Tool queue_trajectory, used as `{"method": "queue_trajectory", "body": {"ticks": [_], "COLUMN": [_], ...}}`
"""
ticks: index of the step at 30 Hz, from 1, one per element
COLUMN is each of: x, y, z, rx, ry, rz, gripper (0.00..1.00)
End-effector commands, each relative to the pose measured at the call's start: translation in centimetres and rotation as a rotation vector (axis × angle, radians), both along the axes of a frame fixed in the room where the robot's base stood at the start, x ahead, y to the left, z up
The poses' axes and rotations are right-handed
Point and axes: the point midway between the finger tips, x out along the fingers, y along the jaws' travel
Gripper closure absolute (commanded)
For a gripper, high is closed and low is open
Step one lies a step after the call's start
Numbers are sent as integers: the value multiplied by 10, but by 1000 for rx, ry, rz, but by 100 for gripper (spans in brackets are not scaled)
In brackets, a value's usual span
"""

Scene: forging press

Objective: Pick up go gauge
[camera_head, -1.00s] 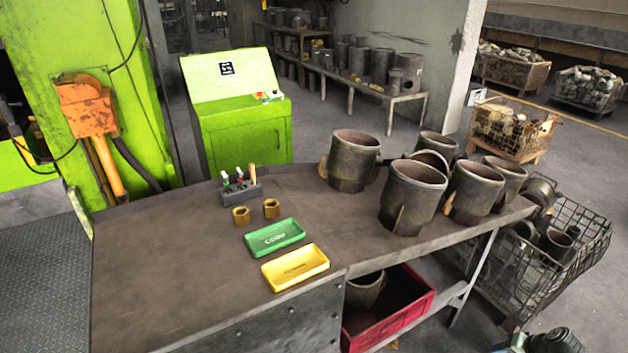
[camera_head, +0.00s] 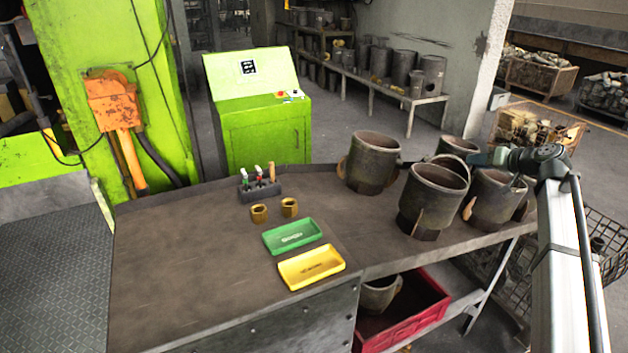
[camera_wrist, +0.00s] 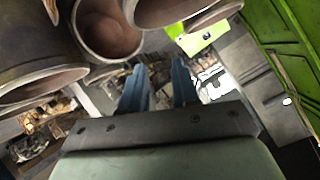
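A small dark rack (camera_head: 262,191) stands at the back of the workbench in the head view. It holds a green-handled tool (camera_head: 244,174), a red-handled tool (camera_head: 259,178) and a wooden-handled tool (camera_head: 271,172), all upright. I cannot read which is the go gauge. My gripper (camera_head: 478,159) is at the right, among the large metal cylinders and well away from the rack. In the wrist view its two bluish fingers (camera_wrist: 160,88) stand apart with nothing between them. The rack is not clearly seen in the wrist view.
Several large cylinders (camera_head: 434,195) crowd the bench's right side. Two brass nuts (camera_head: 259,214), a green tray (camera_head: 292,236) and a yellow tray (camera_head: 312,266) lie in front of the rack. The bench's left part is clear. A red bin (camera_head: 405,320) sits below.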

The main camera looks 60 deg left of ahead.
Motion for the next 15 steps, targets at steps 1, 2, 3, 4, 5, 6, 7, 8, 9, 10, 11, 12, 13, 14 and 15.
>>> {"method": "queue_trajectory", "body": {"ticks": [1, 2, 3, 4, 5, 6, 7, 8, 9, 10, 11, 12, 13, 14, 15], "x": [-11, -21, -34, -43, -53, -67, -77, -88, -102, -114, -125, -140, -153, -164, -181], "y": [27, 41, 57, 67, 78, 93, 103, 113, 127, 137, 147, 161, 171, 180, 192], "z": [29, 39, 46, 49, 49, 48, 46, 44, 41, 39, 37, 34, 32, 30, 28], "rx": [17, 17, 6, -7, -23, -49, -72, -94, -127, -152, -176, -211, -237, -263, -298], "ry": [-18, -24, -29, -30, -31, -31, -31, -31, -31, -33, -34, -35, -38, -41, -43], "rz": [36, 59, 86, 105, 125, 149, 168, 185, 209, 228, 245, 268, 285, 301, 321], "gripper": [70, 70, 70, 70, 70, 70, 70, 70, 70, 70, 70, 70, 70, 70, 70]}}
